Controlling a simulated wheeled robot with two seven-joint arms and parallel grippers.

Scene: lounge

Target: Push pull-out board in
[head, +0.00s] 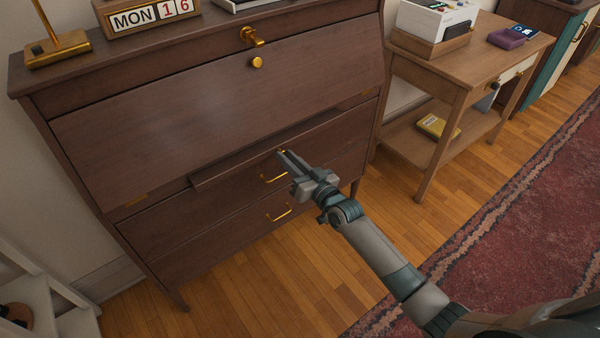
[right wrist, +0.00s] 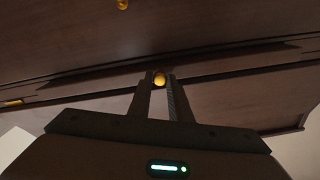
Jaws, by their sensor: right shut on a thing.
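The pull-out board (head: 232,167) is a dark brown wooden slab under the slanted front of the bureau (head: 200,110). Its front edge stands out a little from the bureau's face in the head view. My right gripper (head: 284,154) is at the middle of that edge, reaching in from the lower right. It is shut on the board's small brass knob, which shows between the fingertips in the right wrist view (right wrist: 160,79). In the head view the fingers mostly hide the knob. My left gripper is in neither view.
Two drawers with brass handles (head: 279,213) lie below the board. The slanted front has a brass knob (head: 257,62) and is closed. A wooden side table (head: 470,75) stands to the right. A red rug (head: 520,220) and clear wood floor lie in front.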

